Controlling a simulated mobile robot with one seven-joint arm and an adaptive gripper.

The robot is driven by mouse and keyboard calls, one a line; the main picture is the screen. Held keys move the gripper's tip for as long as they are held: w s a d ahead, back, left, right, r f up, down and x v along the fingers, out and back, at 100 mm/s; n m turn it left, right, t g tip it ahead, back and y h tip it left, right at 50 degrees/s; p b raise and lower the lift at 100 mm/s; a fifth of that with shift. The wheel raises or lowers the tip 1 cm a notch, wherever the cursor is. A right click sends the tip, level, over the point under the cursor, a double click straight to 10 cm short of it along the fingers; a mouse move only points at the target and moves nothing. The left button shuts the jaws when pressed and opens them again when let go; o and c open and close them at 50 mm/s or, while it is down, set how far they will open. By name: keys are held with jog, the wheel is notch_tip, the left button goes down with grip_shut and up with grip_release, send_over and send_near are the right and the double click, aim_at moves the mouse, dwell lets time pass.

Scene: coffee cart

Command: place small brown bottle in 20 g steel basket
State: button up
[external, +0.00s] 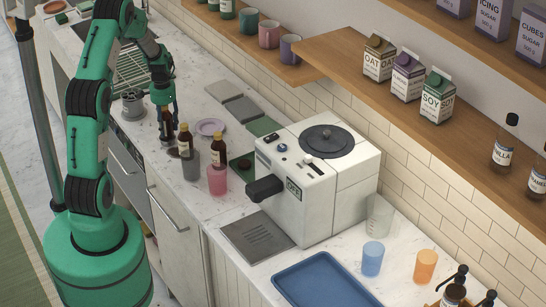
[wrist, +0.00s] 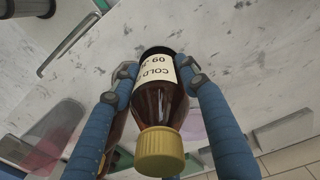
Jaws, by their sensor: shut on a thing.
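My gripper (wrist: 157,80) is shut on a small brown bottle (wrist: 165,105) with a yellow cap and a white label, held between its blue fingers in the wrist view. In the external view my gripper (external: 167,112) is over the counter, and the held bottle (external: 168,128) shows as a dark shape below it. A steel cylinder (external: 132,104), which looks like the basket, stands just left of my gripper. Its size marking cannot be read. A metal rim (wrist: 38,9) shows at the top left of the wrist view, apart from the bottle.
Two other brown bottles (external: 186,140) (external: 218,150) stand at or behind a grey cup (external: 191,166) and a pink cup (external: 217,181). A lilac plate (external: 210,127) lies behind them. A white coffee machine (external: 318,180) stands to the right.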

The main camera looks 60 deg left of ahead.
jog(key=shift+f, duration=0.3)
jog(key=o, duration=1.6)
jog(key=shift+c, duration=0.2)
notch_tip(320, 180, up, 12)
jog(key=shift+r+p, duration=0.15)
jog(key=shift+p, duration=0.2)
